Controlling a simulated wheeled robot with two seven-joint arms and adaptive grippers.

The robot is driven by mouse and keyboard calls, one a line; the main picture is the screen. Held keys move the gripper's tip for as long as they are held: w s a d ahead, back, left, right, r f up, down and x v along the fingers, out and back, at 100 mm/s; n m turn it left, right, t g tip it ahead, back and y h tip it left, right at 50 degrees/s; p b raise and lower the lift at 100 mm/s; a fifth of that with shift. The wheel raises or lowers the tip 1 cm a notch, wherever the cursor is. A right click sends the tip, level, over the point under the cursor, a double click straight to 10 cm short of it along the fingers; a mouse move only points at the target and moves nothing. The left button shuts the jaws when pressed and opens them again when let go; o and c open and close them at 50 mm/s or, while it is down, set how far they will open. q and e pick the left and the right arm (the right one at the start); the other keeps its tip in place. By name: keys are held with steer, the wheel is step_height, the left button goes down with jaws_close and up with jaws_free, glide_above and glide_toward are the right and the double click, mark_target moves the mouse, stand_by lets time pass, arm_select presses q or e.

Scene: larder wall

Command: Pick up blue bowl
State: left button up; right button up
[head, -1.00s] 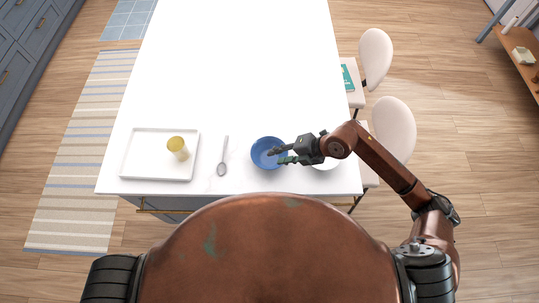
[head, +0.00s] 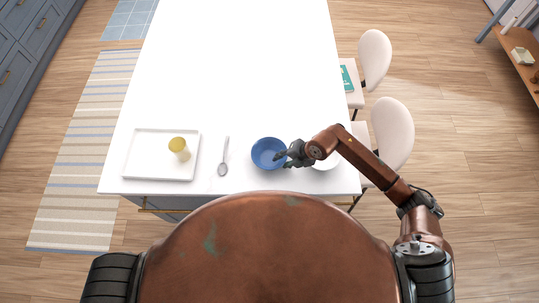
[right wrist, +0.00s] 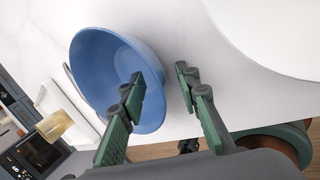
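The blue bowl (head: 264,150) stands upright on the white counter near its front edge, right of the spoon. It fills the left middle of the right wrist view (right wrist: 110,70). My right gripper (head: 282,160) is at the bowl's right side. In the right wrist view the gripper (right wrist: 162,92) is open, with one finger over the bowl's inside and the other outside, so the near rim lies between them. I cannot tell whether either finger touches the bowl. My left gripper is not in view.
A white tray (head: 140,165) with a yellow-topped cup (head: 177,145) is at the left. A spoon (head: 223,160) lies between tray and bowl. A white round dish (head: 328,163) is partly hidden under my right arm. The counter (head: 235,70) behind is clear. Chairs stand at the right.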

steer(key=shift+c, duration=0.2)
jaws_close()
stand_by(0.4)
